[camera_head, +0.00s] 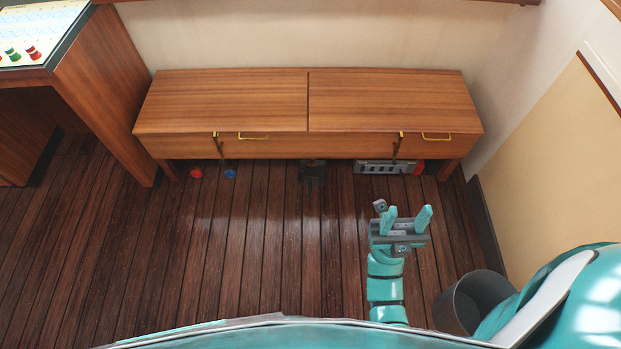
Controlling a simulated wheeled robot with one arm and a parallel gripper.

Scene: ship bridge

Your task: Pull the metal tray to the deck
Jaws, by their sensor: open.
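A grey metal object with a row of dark slots (382,167), which looks like the metal tray, lies under the right half of a low wooden bench (225,100). Only its front part shows; the bench hides the rest. A red item (419,167) is at its right end. My gripper (407,214) is open and empty, with its two teal fingers pointing toward the bench. It is in front of the metal object and a little to its right, apart from it, above the dark plank deck (250,260).
A red item (196,173), a blue item (230,173) and a dark block (313,172) are at the bench's underside. Yellow handles (436,137) are on its front. A dark bin (465,300) stands right of my arm. The left deck is clear.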

